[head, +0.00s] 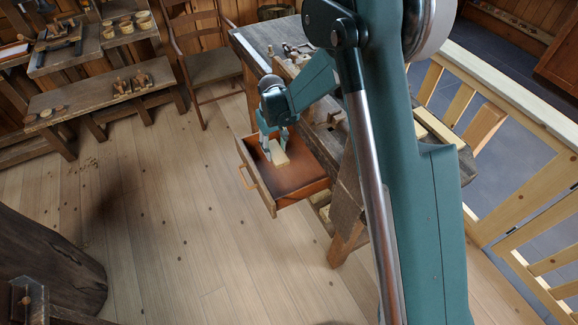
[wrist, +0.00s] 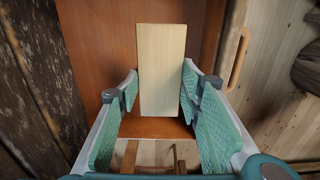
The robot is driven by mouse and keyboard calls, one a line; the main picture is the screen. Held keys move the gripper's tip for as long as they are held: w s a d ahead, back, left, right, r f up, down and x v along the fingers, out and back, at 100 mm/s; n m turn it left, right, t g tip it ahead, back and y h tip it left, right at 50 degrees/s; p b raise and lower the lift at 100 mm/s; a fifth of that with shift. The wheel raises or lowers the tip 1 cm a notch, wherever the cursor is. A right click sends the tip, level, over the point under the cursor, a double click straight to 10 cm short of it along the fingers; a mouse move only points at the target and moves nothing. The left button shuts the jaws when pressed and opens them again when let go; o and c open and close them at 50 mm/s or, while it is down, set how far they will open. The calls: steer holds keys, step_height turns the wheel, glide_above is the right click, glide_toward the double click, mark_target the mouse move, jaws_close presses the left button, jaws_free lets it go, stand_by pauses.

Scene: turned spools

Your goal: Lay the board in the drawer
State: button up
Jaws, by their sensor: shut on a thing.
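The pale wooden board (head: 281,158) is inside the outline of the open drawer (head: 305,172), under my gripper (head: 272,146). In the wrist view the board (wrist: 162,60) stands out lengthwise between my two green fingers (wrist: 160,90), and my gripper is shut on it. The drawer's reddish-brown floor (wrist: 100,45) shows around and behind the board. I cannot tell whether the board touches the floor. The drawer is pulled out from the workbench (head: 262,45), with its handle (head: 245,177) on the left; the handle also shows in the wrist view (wrist: 238,58).
The workbench's leg (head: 347,215) stands right of the drawer. A wooden chair (head: 212,65) and a low bench with small items (head: 105,92) are at the back left. A pale railing (head: 500,85) is at the right. The floor left of the drawer is clear.

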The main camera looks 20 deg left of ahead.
mark_target(275, 159)
steer(key=shift+f+b, duration=0.45)
steer(key=shift+f, duration=2.7)
steer(key=shift+f, duration=0.1)
steer(key=shift+f+b, duration=0.3)
steer(key=shift+f, duration=1.45)
steer(key=shift+f, duration=0.15)
steer(key=o, duration=0.9)
steer(key=shift+c, duration=0.2)
steer(key=shift+o, duration=0.2)
step_height(275, 159, up, 12)
steer(key=shift+r+p, duration=0.15)
steer(key=shift+p, duration=0.75)
